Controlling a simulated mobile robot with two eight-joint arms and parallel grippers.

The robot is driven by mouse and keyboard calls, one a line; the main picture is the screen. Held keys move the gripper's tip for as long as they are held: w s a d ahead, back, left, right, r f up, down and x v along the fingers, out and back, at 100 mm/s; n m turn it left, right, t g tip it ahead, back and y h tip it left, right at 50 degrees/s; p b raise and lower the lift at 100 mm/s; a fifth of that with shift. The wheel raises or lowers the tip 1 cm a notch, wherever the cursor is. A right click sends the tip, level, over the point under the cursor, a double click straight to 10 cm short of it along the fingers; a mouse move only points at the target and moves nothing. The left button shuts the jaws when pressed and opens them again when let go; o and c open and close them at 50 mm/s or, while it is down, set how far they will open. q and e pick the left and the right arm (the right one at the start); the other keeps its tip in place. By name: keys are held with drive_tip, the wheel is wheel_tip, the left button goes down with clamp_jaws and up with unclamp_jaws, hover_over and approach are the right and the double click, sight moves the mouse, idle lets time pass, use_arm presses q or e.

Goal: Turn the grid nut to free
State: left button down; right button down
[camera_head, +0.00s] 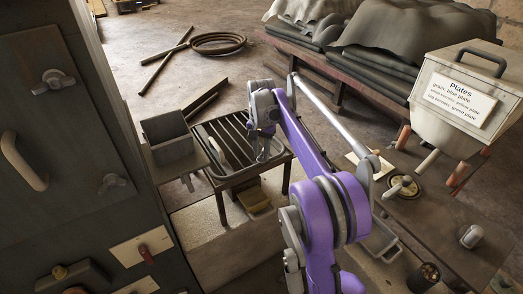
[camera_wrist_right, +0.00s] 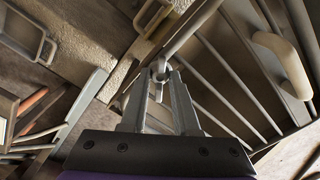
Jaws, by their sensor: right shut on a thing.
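My right gripper (camera_head: 263,155) reaches down to the near right part of a dark slatted metal grid (camera_head: 210,133) on a low stand. In the right wrist view its two fingers (camera_wrist_right: 158,90) are shut on a small grey grid nut (camera_wrist_right: 160,70) with a rounded head, at the grid's edge frame. In the head view the gripper hides the nut. The grid's slats (camera_wrist_right: 225,75) and its pale curved handle (camera_wrist_right: 283,62) show to the right in the wrist view. My left gripper is not in view.
A dark cabinet (camera_head: 60,150) with wing-shaped knobs stands at the left. An open metal box (camera_head: 167,137) adjoins the grid. A bin labelled Plates (camera_head: 468,95) and a workbench (camera_head: 440,215) stand at the right. Rods and a coiled hose (camera_head: 217,42) lie on the floor behind.

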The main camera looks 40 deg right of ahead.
sight(262, 156)
drive_tip(key=n+p, duration=0.1)
drive_tip(key=n, duration=0.4)
drive_tip(key=shift+n, duration=0.3)
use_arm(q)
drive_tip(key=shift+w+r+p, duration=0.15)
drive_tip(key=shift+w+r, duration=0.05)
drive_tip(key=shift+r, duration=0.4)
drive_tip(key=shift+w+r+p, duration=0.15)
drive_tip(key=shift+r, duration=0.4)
use_arm(e)
drive_tip(key=n, duration=0.4)
drive_tip(key=shift+n, duration=0.7)
drive_tip(key=c, duration=0.7)
unclamp_jaws()
drive_tip(key=shift+o, duration=0.2)
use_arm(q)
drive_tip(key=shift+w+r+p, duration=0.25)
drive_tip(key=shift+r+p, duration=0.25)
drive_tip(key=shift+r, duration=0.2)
use_arm(e)
wheel_tip(262, 156, up, 11)
drive_tip(key=shift+f, duration=0.1)
